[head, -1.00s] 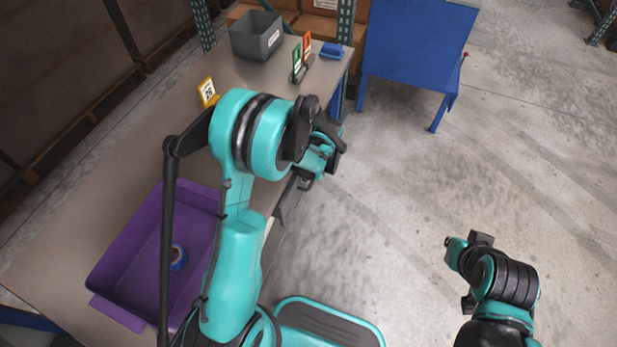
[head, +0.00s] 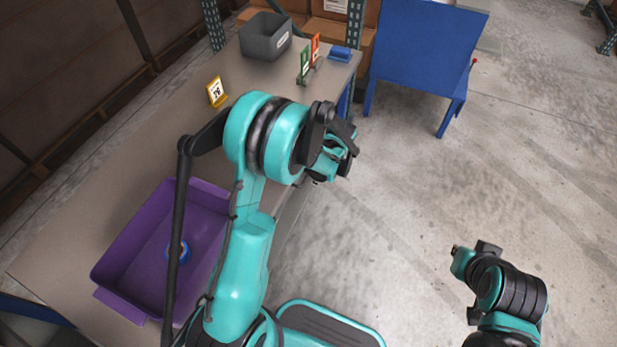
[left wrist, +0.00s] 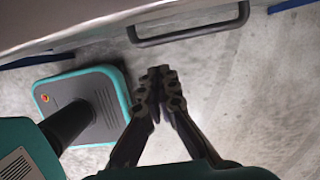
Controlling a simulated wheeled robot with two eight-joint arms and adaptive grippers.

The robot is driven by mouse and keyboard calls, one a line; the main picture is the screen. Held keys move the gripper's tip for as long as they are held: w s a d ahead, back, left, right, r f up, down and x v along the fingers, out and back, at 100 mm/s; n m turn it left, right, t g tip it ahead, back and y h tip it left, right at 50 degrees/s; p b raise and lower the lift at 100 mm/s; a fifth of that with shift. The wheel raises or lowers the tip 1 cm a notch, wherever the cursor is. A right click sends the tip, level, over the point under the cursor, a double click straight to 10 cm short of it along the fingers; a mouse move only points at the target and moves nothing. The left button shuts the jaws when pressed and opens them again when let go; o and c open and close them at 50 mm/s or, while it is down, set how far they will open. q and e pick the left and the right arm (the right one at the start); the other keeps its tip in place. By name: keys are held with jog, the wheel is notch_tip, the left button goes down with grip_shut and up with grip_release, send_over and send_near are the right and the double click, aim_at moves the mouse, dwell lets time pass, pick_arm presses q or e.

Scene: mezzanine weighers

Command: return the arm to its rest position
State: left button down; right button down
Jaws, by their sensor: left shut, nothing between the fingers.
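My left arm, teal and black, rises in front of the workbench (head: 122,140) in the head view, its elbow high and its forearm pointing away and down to the right. My left gripper (left wrist: 159,86) shows in the left wrist view. Its two black fingers are together, with nothing between them, above the bare concrete floor beside the bench. In the head view the wrist hides its fingertips. My right arm shows at the lower right of the head view, over open floor; I cannot see its gripper fingers.
A purple tray (head: 120,237) holding a blue tape roll (head: 178,251) is on the bench, left of my arm. A blue table (head: 425,45) stands beyond. Floor on the right is clear.

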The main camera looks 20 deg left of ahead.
pick_arm(q)
jog(key=p+v, duration=0.3)
jog(key=v, duration=0.6)
jog(key=shift+r+p, duration=0.3)
jog(key=shift+r, duration=0.05)
jog(key=shift+a, duration=0.15)
jog(key=s+d+r+n+t+h, duration=0.2)
jog(key=s+r+n+t, duration=0.5)
jog(key=s+r+n, duration=0.8)
jog(key=s+n, duration=0.2)
jog(key=n, duration=0.1)
jog(key=shift+s+h, duration=0.4)
